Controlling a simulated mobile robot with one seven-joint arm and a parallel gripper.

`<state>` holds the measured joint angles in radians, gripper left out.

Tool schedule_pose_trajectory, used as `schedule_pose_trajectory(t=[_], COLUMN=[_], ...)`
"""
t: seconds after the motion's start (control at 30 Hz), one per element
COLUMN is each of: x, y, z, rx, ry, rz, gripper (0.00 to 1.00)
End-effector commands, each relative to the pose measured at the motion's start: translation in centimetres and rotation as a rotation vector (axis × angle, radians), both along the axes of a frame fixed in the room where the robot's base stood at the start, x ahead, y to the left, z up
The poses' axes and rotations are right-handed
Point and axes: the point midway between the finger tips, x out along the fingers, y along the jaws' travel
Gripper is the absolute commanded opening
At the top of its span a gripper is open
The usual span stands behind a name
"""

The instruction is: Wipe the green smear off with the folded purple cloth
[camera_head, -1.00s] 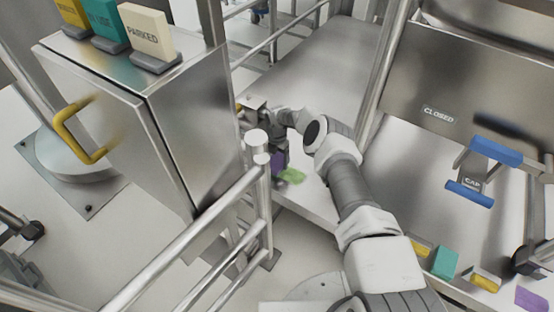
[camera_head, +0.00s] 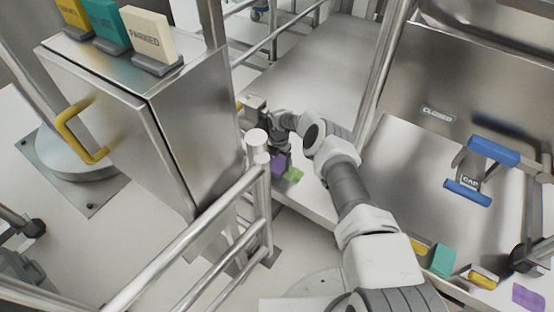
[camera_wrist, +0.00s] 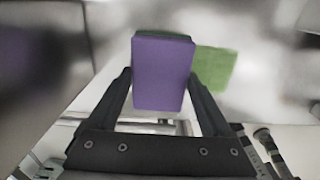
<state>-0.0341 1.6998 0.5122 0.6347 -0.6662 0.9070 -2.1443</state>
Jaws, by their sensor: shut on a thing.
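The folded purple cloth (camera_wrist: 162,74) is a thick block held between the two fingers of my gripper (camera_wrist: 160,90) in the wrist view. In the head view the cloth (camera_head: 277,163) shows below my gripper (camera_head: 275,148), partly hidden by it. The green smear (camera_wrist: 215,68) lies just right of the cloth in the wrist view, partly covered by it. In the head view the smear (camera_head: 293,175) is a small green patch on the metal surface, right beside the cloth. I cannot tell whether the cloth touches the surface.
A steel cabinet (camera_head: 150,130) with a yellow handle is at left. At right is a steel tray area with a blue-handled cap (camera_head: 480,170) and small coloured blocks. The metal platform (camera_head: 315,75) behind is clear.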

Motion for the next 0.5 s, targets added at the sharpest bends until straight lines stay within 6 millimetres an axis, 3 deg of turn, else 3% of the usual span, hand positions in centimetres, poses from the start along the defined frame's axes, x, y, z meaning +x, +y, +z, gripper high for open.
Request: schedule_pose_trajectory(t=[0.23, 0.5], x=[-1.3, -1.8], y=[-2.0, -2.7], z=[0.5, 0.3], rx=[0.0, 0.0], ry=[0.001, 0.0], rz=[-0.002, -0.002], gripper=[0.39, 0.39])
